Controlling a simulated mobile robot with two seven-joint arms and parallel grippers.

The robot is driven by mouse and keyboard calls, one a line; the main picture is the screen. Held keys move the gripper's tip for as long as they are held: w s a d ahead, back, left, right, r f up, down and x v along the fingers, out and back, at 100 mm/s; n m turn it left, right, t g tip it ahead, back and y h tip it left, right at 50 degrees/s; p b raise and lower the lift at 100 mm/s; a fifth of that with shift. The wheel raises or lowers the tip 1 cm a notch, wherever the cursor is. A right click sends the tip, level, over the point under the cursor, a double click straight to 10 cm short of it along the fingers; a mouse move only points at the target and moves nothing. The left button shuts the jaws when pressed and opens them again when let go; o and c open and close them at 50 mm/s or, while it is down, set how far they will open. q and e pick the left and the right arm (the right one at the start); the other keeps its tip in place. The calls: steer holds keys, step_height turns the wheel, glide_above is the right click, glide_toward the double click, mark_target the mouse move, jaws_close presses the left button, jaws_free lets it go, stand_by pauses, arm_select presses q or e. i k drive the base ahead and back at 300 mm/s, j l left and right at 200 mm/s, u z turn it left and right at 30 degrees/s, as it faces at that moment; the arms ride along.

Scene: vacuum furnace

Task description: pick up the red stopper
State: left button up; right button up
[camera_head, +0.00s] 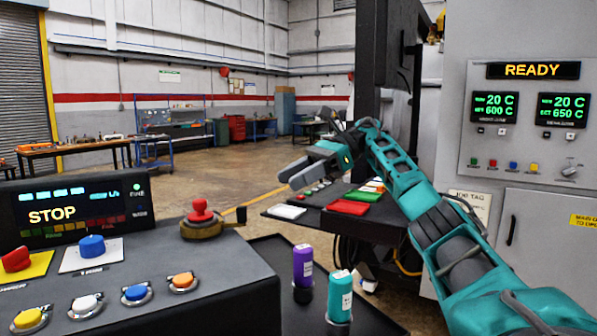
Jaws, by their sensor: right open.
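The red stopper (201,211) looks like a small round-topped knob. It stands upright on a brass-coloured base (203,230) at the back right corner of the dark console on the left. My right gripper (291,177) is at the end of the teal arm that comes in from the right. It is open, and I see nothing between its fingers. In the picture its fingertips point left, above and to the right of the stopper and apart from it. My left gripper is not in view.
The console (240,277) carries a lit STOP display (52,214) and several coloured buttons. A purple canister (303,265) and a teal canister (340,297) stand in a dark tray (265,246). A side table (317,218) holds red and green pads. A grey READY panel (520,125) stands right.

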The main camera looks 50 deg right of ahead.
mark_target(200, 205)
steer(key=k+l, duration=0.1)
steer(key=l, duration=0.3)
steer(key=k+l, duration=0.15)
steer(key=l, duration=0.25)
steer(key=k+l, duration=0.1)
steer(key=l, duration=0.35)
steer(key=k+l, duration=0.15)
steer(key=l, duration=0.25)
steer(key=k+l, duration=0.1)
steer(key=l, duration=0.3)
